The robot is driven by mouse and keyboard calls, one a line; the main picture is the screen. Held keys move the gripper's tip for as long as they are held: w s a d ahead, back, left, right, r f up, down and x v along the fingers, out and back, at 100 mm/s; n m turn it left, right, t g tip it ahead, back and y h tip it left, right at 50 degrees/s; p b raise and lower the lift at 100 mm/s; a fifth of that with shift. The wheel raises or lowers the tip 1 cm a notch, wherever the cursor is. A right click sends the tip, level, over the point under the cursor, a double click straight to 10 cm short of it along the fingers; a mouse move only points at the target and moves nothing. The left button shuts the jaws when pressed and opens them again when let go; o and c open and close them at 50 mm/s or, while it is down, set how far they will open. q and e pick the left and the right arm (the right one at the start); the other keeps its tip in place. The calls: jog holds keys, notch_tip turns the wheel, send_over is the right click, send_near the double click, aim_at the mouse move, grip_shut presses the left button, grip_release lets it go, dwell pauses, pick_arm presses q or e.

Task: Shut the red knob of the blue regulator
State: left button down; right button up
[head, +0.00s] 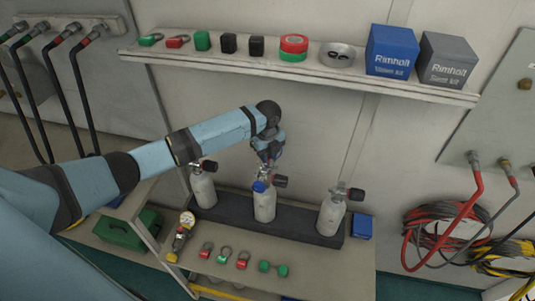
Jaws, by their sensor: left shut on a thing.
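The middle cylinder (264,207) stands upright in a dark rack and has a blue regulator (260,187) at its top. A dark red knob (281,181) sticks out to the right of the regulator. My left gripper (269,163) reaches down from above onto the top of this cylinder, at the regulator and knob. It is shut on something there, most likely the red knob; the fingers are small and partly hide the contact. My right gripper is not in view.
Similar cylinders stand at left (204,191) and right (331,215) in the rack (290,222). A shelf (300,75) with boxes and small parts hangs above. A gauge (186,220) and several shackle-like pieces lie on the bench front. Hoses (440,225) hang at right.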

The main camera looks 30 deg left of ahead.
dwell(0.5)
pick_arm(q)
jog(key=c, duration=1)
grip_release()
notch_tip(320, 180, up, 12)
jog(key=b, duration=0.2)
jog(key=shift+b, duration=0.3)
